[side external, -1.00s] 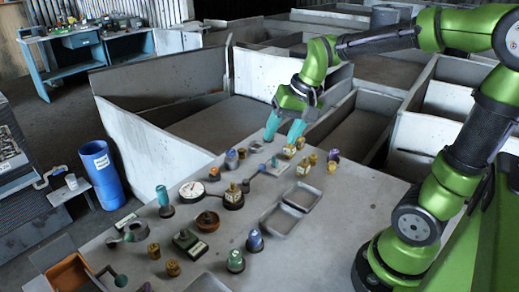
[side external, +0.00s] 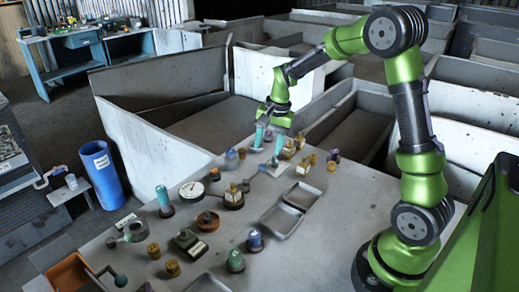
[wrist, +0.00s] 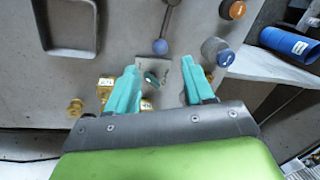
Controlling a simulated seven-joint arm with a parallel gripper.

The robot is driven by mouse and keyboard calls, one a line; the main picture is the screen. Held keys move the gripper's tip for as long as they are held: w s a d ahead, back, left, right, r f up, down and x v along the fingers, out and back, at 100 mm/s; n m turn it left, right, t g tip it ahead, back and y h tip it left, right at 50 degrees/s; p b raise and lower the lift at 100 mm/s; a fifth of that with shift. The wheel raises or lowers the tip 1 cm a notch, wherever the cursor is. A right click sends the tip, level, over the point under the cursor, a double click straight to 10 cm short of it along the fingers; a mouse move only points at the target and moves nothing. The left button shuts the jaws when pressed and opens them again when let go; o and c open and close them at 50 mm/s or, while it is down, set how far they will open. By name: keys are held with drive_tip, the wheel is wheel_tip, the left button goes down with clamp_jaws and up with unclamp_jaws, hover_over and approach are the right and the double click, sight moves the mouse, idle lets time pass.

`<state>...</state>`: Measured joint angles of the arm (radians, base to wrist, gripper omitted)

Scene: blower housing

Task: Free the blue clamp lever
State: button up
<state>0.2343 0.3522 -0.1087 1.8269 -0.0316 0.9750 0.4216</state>
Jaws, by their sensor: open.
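A grey lever with a blue ball end (wrist: 160,46) lies just beyond my fingertips in the wrist view; I take it for the blue clamp lever. Its bar runs upward out of that view. It also shows as a dark ball end (side external: 262,168) in the side view. A light plate with a small teal knob (wrist: 151,77) sits between my fingers in the picture. My gripper (wrist: 163,77) is open, with one teal finger on each side of the plate and nothing held. In the side view my gripper (side external: 268,143) points down above the table's far end. Finger contact cannot be told.
A blue knob (wrist: 215,50) stands close to my right finger, and several brass fittings (wrist: 105,85) stand beside the left one. Grey trays (side external: 281,219) lie toward the arm's base. A round gauge (side external: 191,189) and other knobs crowd the table.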

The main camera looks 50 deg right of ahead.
drive_tip(key=f, duration=0.2)
drive_tip(key=w+f, duration=0.1)
drive_tip(key=f, duration=0.4)
drive_tip(key=shift+w+a+f, duration=0.2)
drive_tip(key=shift+a+f, duration=0.1)
drive_tip(key=shift+c, duration=0.3)
clamp_jaws()
